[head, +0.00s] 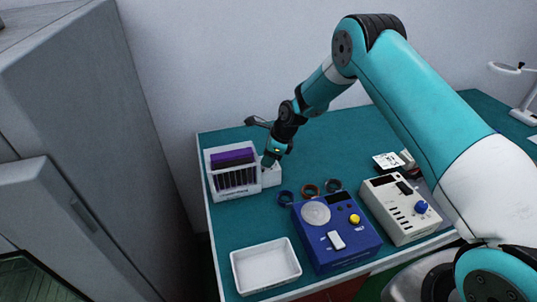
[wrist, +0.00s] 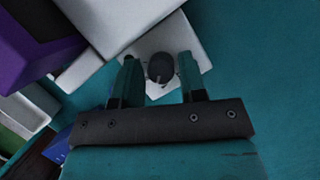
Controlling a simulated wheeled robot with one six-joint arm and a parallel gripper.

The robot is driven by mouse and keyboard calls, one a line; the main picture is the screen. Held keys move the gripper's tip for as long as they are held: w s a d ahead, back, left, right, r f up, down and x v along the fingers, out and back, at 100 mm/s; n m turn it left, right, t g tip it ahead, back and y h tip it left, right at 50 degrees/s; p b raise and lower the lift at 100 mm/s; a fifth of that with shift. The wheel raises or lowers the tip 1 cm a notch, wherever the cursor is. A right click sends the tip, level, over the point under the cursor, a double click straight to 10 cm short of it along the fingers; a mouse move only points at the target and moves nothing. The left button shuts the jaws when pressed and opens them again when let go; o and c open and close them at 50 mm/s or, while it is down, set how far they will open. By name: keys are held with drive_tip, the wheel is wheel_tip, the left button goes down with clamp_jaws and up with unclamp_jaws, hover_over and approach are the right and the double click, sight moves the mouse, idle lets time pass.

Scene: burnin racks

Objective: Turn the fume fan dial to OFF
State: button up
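A dark round dial (wrist: 160,67) sits on a small white box (wrist: 176,38) in the wrist view; I take it for the fume fan dial. A small light pointer mark shows on its lower side; no lettering is readable. My gripper (wrist: 159,58) is open, with one finger on each side of the dial and a gap visible on both sides. In the head view my gripper (head: 270,163) is at the white box (head: 271,176), beside the rack. The dial itself is hidden there by the gripper.
A white rack (head: 217,188) with purple boards stands left of the box. A beige device (head: 385,196) with a blue knob is further right. An empty white tray (head: 265,267) sits in front.

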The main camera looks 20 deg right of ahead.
drive_tip(key=shift+f, duration=0.1)
drive_tip(key=c, duration=0.6)
drive_tip(key=shift+n+b, duration=0.35)
drive_tip(key=shift+n, duration=0.05)
drive_tip(key=shift+w+f+n+g+b, duration=0.15)
drive_tip(key=shift+n+g+b, duration=0.35)
drive_tip(key=shift+n+b, duration=0.4)
drive_tip(key=n+g+b, duration=0.1)
drive_tip(key=n, duration=0.3)
drive_tip(key=shift+n+g, duration=0.4)
drive_tip(key=n+g, duration=0.1)
drive_tip(key=n, duration=0.2)
drive_tip(key=shift+r, duration=0.2)
drive_tip(key=shift+n+g+h+p, duration=0.4)
drive_tip(key=shift+n+g+h, duration=0.15)
drive_tip(key=shift+n, duration=1.25)
